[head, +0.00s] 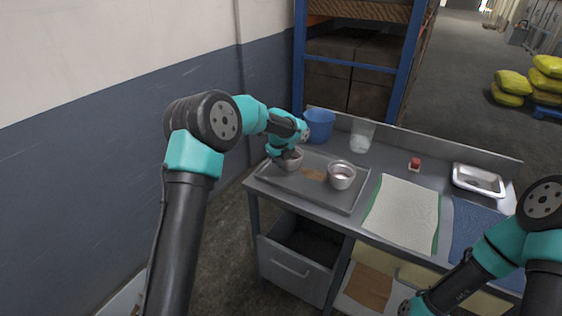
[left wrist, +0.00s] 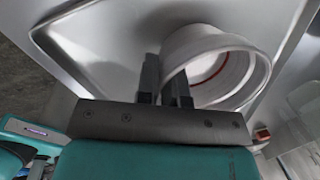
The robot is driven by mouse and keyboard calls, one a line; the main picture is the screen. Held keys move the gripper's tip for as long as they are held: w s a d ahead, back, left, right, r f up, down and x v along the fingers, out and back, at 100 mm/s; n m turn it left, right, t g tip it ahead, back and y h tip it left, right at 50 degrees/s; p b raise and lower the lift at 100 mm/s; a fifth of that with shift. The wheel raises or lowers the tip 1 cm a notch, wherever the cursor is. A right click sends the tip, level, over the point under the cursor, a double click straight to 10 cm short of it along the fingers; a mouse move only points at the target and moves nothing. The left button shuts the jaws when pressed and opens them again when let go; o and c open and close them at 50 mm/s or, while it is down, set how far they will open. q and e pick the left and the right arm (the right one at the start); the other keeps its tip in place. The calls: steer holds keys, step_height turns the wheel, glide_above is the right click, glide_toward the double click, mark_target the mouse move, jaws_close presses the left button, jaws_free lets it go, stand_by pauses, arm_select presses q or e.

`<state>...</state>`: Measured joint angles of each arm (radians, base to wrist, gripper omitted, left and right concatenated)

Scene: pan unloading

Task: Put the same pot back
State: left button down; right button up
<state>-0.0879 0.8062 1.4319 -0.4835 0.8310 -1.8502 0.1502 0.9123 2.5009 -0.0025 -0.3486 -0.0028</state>
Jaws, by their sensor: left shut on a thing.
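A small metal pot (head: 291,162) is over the left part of the grey tray (head: 330,205). My left gripper (head: 287,155) is shut on its rim. In the left wrist view the pot (left wrist: 262,75) shows close up, with a pale inside and a red line, and the fingers (left wrist: 165,88) of my left gripper are at its wall. I cannot tell whether the pot touches the tray. A second metal pot (head: 341,180) stands upright on the tray's right part. My right arm is at the lower right, and its fingers are not visible.
A brown patch (head: 314,174) lies on the tray between the pots. A blue bucket (head: 319,125) and a clear container (head: 361,137) stand behind. A red item (head: 414,163), a pale cloth (head: 404,212), a blue mat (head: 470,228) and a silver tray (head: 479,182) lie to the right.

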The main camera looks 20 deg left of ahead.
arm_select(q)
steer(key=c, duration=1.2)
jaws_free()
steer(key=shift+c, duration=0.2)
steer(key=shift+r, duration=0.1)
step_height(320, 180, up, 12)
steer(key=s, duration=0.2)
